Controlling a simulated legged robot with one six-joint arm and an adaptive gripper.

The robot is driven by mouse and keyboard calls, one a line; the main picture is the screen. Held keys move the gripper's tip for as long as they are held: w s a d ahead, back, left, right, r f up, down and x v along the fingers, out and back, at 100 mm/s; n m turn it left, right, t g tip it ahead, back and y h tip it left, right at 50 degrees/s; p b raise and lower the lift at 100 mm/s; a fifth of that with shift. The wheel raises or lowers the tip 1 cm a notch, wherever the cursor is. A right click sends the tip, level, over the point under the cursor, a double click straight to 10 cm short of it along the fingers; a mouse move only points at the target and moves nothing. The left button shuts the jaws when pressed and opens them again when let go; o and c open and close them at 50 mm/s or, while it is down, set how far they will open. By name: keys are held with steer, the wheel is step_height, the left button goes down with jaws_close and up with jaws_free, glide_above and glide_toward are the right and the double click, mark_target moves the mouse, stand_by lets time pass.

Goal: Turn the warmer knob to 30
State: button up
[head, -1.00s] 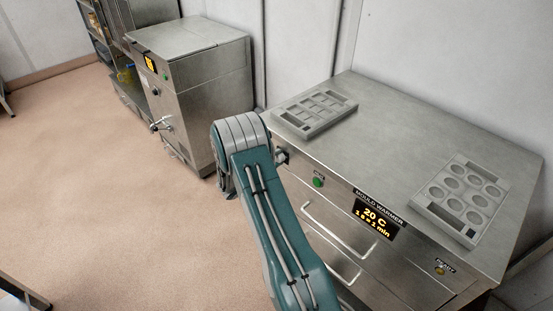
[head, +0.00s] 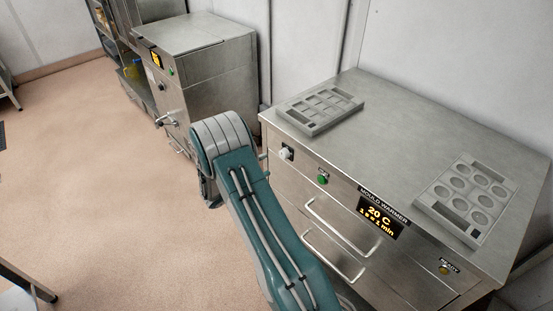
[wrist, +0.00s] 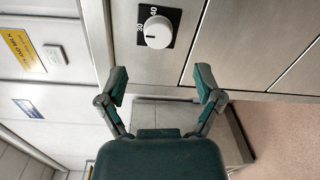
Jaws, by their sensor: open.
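The warmer knob (head: 287,153) is a white dial on the front of the mould warmer (head: 420,110), near its left end. In the wrist view the knob (wrist: 158,32) sits on a black plate with the marks 30 and 40 showing. Its short dark line points left, close to the 30 mark; the exact setting is hard to read. The warmer display (head: 379,217) reads 20 C. My gripper (wrist: 161,84) is open and empty, with its fingers spread apart below the knob in the wrist view, not touching it. My arm hides the gripper in the head view.
A green button (head: 322,180) is right of the knob, and drawer handles (head: 335,220) stick out below. Two moulds (head: 318,108) (head: 468,198) lie on the warmer top. Another steel machine (head: 205,75) stands at the back left.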

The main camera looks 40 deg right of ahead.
steer(key=shift+s+a, duration=0.15)
steer(key=shift+a, duration=2.05)
